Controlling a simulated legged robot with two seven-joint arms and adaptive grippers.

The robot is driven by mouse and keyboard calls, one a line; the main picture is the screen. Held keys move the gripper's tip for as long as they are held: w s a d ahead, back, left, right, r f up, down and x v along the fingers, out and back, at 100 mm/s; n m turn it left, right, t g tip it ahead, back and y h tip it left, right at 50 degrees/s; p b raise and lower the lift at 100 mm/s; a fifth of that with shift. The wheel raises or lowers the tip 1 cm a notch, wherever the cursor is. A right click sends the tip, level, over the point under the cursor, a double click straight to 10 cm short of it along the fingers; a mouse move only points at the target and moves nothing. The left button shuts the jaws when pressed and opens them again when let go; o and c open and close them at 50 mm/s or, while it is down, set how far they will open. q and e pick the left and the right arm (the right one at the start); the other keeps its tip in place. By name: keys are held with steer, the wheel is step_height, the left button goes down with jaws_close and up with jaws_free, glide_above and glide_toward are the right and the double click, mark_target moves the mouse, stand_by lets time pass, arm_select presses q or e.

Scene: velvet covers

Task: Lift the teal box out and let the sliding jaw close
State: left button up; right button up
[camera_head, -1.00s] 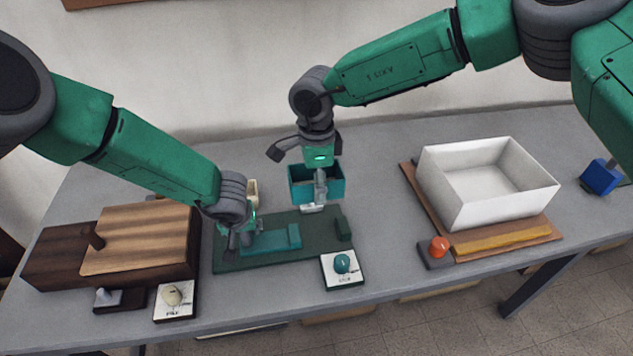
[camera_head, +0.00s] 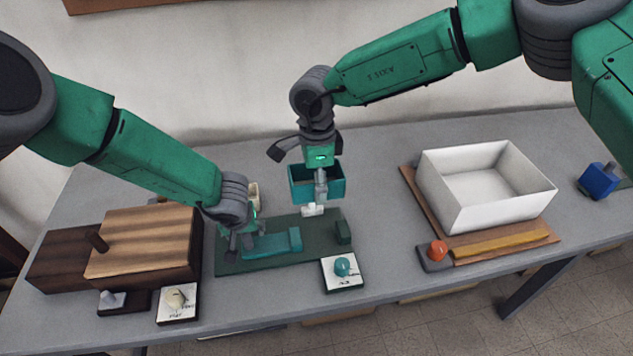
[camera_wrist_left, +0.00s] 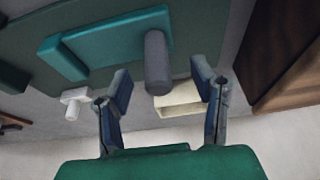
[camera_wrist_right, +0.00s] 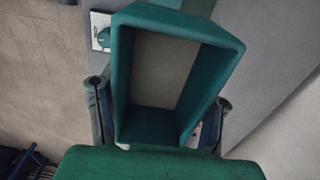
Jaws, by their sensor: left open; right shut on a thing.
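The teal box (camera_head: 334,188) is held up in the head view above the back edge of the dark green base (camera_head: 270,262). My right gripper (camera_head: 303,168) is shut on it; the right wrist view shows the box (camera_wrist_right: 120,75), open and empty, between the fingers. On the base lies the teal sliding jaw (camera_head: 284,241), with a gap between it and the green fixed block (camera_head: 343,232). My left gripper (camera_head: 242,240) is open at the jaw's left part. In the left wrist view its fingers are spread either side of the jaw's grey peg (camera_wrist_left: 157,62), apart from it.
A white piece (camera_head: 313,210) stands behind the base, under the box. A wooden box with a sliding lid (camera_head: 150,240) is at left. A white bin (camera_head: 470,215) on a brown board is at right. A card with a teal knob (camera_head: 342,268) is in front.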

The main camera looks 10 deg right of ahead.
arm_select(q)
step_height(320, 180, up, 8)
steer(key=p, duration=0.6)
steer(key=shift+f+p, duration=0.15)
steer(key=shift+p, duration=0.15)
arm_select(e)
step_height(320, 180, up, 7)
steer(key=shift+r, duration=0.2)
arm_select(q)
steer(key=shift+f, duration=0.1)
arm_select(e)
steer(key=shift+f, duration=0.1)
